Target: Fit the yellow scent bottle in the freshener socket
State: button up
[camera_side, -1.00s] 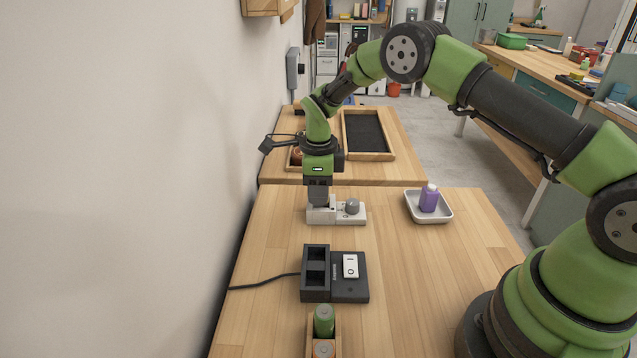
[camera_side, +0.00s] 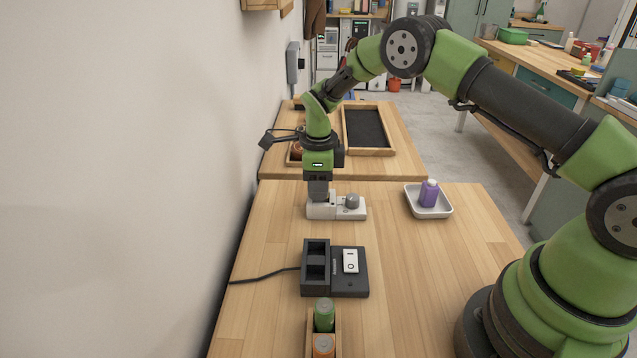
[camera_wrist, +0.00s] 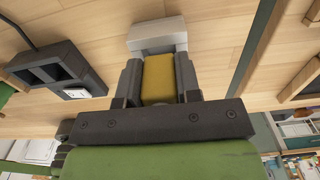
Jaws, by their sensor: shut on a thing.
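My gripper (camera_wrist: 158,75) is shut on the yellow scent bottle (camera_wrist: 158,78), which shows between the two fingers in the wrist view. In the side view my gripper (camera_side: 318,192) points straight down over the left part of the white freshener (camera_side: 325,211). The freshener has a grey knob (camera_side: 352,201) on its right part. In the wrist view the end of the bottle lies against or close to the pale freshener body (camera_wrist: 158,35). The fingers hide the bottle's lower end and the socket, so I cannot tell how deep it sits.
A white tray (camera_side: 442,213) with a purple bottle (camera_side: 428,193) stands to the right. A black charger (camera_side: 315,283) with a cable and a white switch (camera_side: 350,261) is nearer. A wooden holder (camera_side: 311,343) has green and orange cylinders. The wall is at left.

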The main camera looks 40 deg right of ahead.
jog(key=shift+f, duration=0.55)
dwell(0.5)
jog(key=o, duration=1.5)
jog(key=shift+r, duration=0.15)
jog(key=shift+r, duration=3.35)
